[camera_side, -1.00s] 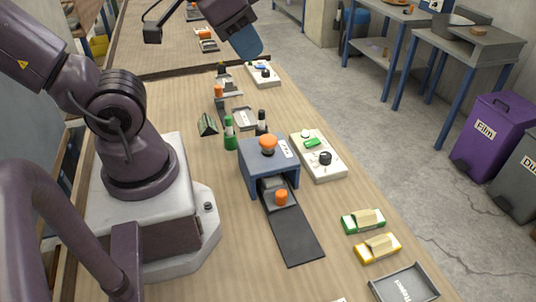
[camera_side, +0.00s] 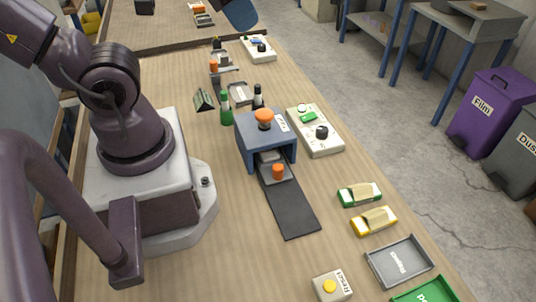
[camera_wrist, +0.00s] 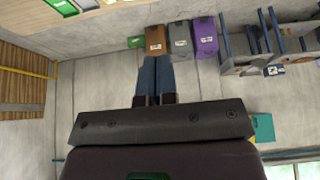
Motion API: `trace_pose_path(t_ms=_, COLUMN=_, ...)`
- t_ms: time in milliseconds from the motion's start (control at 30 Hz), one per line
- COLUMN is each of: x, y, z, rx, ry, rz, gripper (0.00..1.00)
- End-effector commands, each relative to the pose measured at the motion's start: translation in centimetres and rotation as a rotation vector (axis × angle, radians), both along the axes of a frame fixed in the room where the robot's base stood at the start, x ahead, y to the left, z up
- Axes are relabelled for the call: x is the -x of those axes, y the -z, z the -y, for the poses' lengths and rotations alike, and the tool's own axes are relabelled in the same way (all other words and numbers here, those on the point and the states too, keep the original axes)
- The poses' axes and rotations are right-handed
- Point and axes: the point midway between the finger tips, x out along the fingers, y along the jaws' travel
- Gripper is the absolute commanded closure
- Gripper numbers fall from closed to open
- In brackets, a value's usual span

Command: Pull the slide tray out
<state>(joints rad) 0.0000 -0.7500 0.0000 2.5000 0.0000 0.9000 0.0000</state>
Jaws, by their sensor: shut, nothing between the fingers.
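The slide tray (camera_side: 266,157) is a small grey carriage with an orange knob (camera_side: 278,172) on its front end. Its back part is under the blue housing (camera_side: 252,147), so how far in it reaches is hidden. A dark flat track (camera_side: 289,209) runs forward from the housing and is bare beyond the knob. My gripper (camera_side: 240,14) shows only as a blue piece at the top edge of the side view, high and far from the tray. In the wrist view its two blue fingers (camera_wrist: 155,80) lie side by side, empty, pointing toward the floor and bins.
A white control box (camera_side: 318,145) stands right of the housing. Green and dark bottles (camera_side: 226,110) stand behind it. Green (camera_side: 359,194) and yellow (camera_side: 374,221) packs, a grey Reject tray (camera_side: 399,261) and a Reset box (camera_side: 331,286) lie front right. The wood left of the track is clear.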

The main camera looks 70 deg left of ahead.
Motion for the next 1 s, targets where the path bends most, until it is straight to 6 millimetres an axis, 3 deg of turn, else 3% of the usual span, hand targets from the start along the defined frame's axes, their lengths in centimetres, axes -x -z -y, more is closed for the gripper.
trace_pose_path(t_ms=400, x=0.0, y=0.0, z=0.0, rx=0.0, ry=0.0, rz=0.0, gripper=1.0)
trace_pose_path(t_ms=567, x=-0.2, y=0.6, z=0.2, rx=0.0, ry=0.013, rz=-0.032, gripper=0.66)
trace_pose_path(t_ms=633, x=-0.5, y=1.7, z=0.4, rx=0.003, ry=0.021, rz=-0.088, gripper=0.49)
trace_pose_path(t_ms=667, x=-0.6, y=2.4, z=0.5, rx=0.005, ry=0.027, rz=-0.121, gripper=0.47)
trace_pose_path(t_ms=833, x=-2.1, y=7.2, z=1.1, rx=0.061, ry=-0.078, rz=-0.321, gripper=0.47)
trace_pose_path(t_ms=1000, x=-3.3, y=12.7, z=1.6, rx=0.15, ry=-0.47, rz=-0.475, gripper=0.47)
